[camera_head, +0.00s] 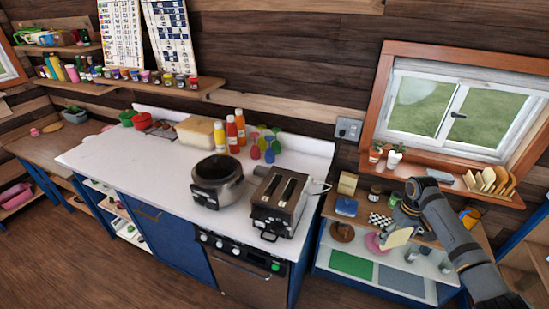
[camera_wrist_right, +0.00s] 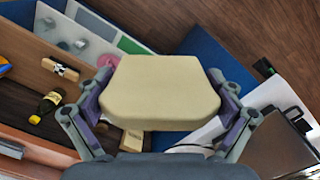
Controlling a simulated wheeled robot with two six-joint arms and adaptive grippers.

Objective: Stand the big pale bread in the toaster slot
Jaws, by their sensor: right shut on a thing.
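The big pale bread (camera_head: 397,237) is held in my right gripper (camera_head: 405,226), above the low shelf unit right of the counter. In the right wrist view the bread (camera_wrist_right: 160,92) fills the space between the two fingers of the gripper (camera_wrist_right: 161,84), which are shut on its sides. The toaster (camera_head: 273,212) stands on the counter's right end, with two dark long slots on top that look empty. The bread is apart from the toaster, to its right. My left gripper is not in view.
A dark pot (camera_head: 217,182) stands just left of the toaster. Sauce bottles (camera_head: 231,134) and coloured cups (camera_head: 269,148) stand behind. A rack with bread slices (camera_head: 488,181) sits on the windowsill. The counter's left part (camera_head: 110,160) is mostly clear.

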